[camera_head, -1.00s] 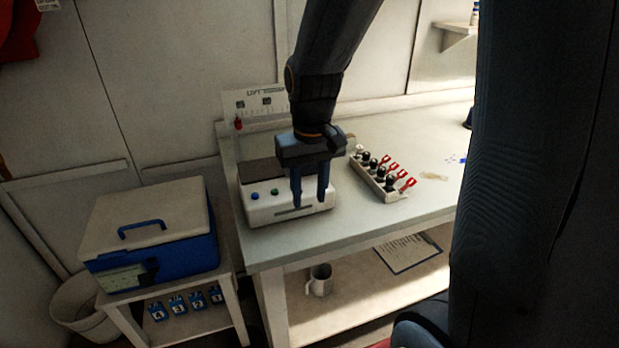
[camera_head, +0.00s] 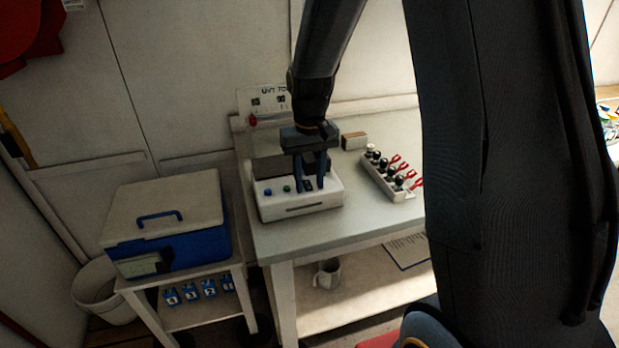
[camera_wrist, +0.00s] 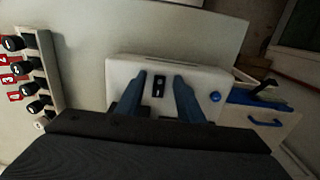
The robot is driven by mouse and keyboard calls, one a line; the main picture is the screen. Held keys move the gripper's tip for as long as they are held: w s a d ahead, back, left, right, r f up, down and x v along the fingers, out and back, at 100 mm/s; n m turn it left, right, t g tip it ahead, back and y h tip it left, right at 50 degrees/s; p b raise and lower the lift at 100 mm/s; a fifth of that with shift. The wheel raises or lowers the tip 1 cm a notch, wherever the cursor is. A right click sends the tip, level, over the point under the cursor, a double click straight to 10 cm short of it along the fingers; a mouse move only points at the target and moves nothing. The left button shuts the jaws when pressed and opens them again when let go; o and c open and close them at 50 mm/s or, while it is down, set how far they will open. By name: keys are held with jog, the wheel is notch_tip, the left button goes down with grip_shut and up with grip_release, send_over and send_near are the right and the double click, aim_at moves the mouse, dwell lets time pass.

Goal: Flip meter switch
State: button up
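The meter is a white box (camera_head: 275,212) on the left end of the bench, with a blue and a green button on its sloped top. In the wrist view the meter (camera_wrist: 215,75) lies straight ahead of my gripper. Its black switch (camera_wrist: 158,86) shows between the two fingers, and it also shows as a dark patch in the head view (camera_head: 309,184). My gripper (camera_head: 310,188) points down over the meter's right part. In the wrist view my gripper (camera_wrist: 160,75) is open, one finger each side of the switch, with gaps visible. Whether the fingertips touch the meter's top, I cannot tell.
A small brown box (camera_head: 354,141) sits behind. A blue cooler with white lid (camera_head: 165,205) is on the lower stand at left. The bench front between is clear.

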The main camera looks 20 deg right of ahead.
jog(key=shift+f, duration=0.1)
grip_shut()
jog(key=shift+w+g+p, duration=0.25)
jog(key=shift+g+p, duration=0.25)
jog(key=shift+p, duration=0.05)
jog(key=shift+w+r+g+p, duration=0.1)
jog(key=shift+w+g+p, duration=0.1)
jog(key=shift+g, duration=0.4)
jog(key=shift+w+r+g+p, duration=0.1)
jog(key=shift+w+g, duration=0.05)
jog(key=shift+g, duration=0.45)
grip_release()
jog(key=b+v, duration=0.2)
jog(key=v, duration=0.5)
jog(key=shift+r+b, duration=0.4)
